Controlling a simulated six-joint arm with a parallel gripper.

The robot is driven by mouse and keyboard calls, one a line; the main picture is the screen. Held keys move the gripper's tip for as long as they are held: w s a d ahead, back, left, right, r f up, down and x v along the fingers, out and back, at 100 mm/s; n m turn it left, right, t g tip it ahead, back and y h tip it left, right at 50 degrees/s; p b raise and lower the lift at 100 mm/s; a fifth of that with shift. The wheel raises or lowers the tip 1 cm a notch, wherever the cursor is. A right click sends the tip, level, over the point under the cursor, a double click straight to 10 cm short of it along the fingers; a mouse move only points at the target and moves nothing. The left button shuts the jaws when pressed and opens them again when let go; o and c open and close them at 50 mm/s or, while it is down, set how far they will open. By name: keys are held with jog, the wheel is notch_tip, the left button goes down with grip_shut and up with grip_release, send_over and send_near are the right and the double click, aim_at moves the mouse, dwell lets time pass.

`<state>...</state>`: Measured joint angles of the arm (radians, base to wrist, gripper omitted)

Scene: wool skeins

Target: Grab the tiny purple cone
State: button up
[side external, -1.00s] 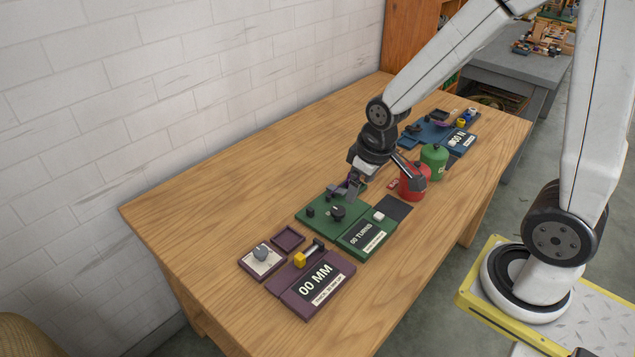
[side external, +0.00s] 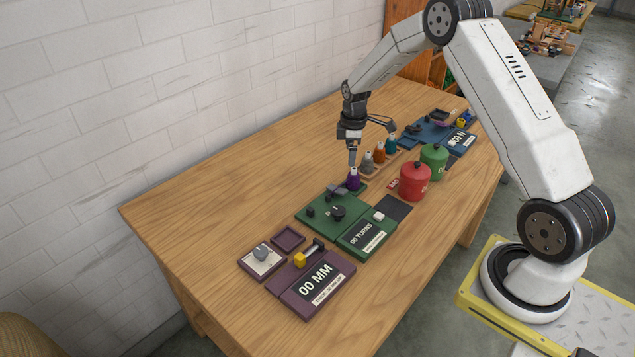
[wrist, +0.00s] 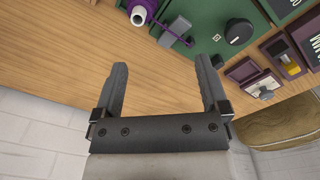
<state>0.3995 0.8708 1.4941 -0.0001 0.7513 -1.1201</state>
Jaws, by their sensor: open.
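The small purple cone (side external: 353,181) has a pale tip and stands upright beside the far corner of the green board (side external: 316,217). In the wrist view the purple cone (wrist: 143,10) is at the top edge, partly cut off, with its hollow white tip facing the camera. My gripper (side external: 352,160) points down close to the cone's tip in the side view. In the wrist view my gripper (wrist: 163,68) is open with nothing between its fingers. The cone lies beyond the fingertips, towards the left one.
A grey cone (side external: 367,164), an orange cone (side external: 379,154) and a teal cone (side external: 391,145) stand in a row behind. Red (side external: 413,183) and green (side external: 434,161) canisters are to the right. A purple panel (side external: 311,286) lies in front. The table's left side is clear.

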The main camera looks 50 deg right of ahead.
aim_at(354, 168)
jog(key=shift+w+d+f+n, duration=0.15)
jog(key=shift+d+f+n, duration=0.15)
jog(key=shift+d+f, duration=0.4)
jog(key=shift+w+d+f+n, duration=0.15)
jog(key=shift+d+f+n, duration=0.2)
jog(key=shift+d, duration=0.55)
jog(key=shift+f, duration=0.15)
jog(key=shift+f, duration=1.25)
jog(key=shift+a+f, duration=0.1)
jog(key=shift+f, duration=2.45)
grip_shut()
